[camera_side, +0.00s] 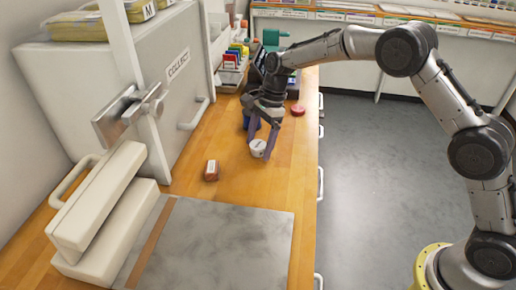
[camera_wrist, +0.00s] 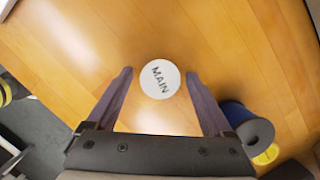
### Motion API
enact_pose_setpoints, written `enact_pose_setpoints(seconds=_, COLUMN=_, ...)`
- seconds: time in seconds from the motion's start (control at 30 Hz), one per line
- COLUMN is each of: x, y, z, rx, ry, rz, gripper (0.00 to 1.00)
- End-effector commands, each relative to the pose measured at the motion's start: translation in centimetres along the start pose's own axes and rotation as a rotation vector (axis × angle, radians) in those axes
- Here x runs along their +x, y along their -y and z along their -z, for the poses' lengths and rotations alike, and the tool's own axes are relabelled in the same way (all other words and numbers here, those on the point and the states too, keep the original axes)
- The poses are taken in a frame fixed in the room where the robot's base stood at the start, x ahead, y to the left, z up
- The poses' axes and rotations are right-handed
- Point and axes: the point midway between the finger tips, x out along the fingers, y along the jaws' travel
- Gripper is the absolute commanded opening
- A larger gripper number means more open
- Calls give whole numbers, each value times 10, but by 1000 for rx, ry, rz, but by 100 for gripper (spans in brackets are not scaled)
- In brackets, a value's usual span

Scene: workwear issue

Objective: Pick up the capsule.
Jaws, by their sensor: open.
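The capsule appears to be a small white round piece (camera_side: 257,148) on the wooden bench top. I cannot tell the exact height of the fingertips over the bench.
A blue spool (camera_wrist: 246,128) stands close to the right finger in the wrist view, beside a yellow disc (camera_wrist: 266,154). A grey mat (camera_side: 225,245) covers the near bench.

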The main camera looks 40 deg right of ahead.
Motion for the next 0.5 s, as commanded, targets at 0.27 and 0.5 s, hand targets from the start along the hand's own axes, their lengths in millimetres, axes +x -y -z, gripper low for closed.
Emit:
enact_pose_setpoints(seconds=0.27, x=1, y=0, z=0, rx=0, ry=0, rz=0, gripper=76)
enact_pose_setpoints(seconds=0.5, x=1, y=0, z=0, rx=0, ry=0, rz=0, gripper=33)
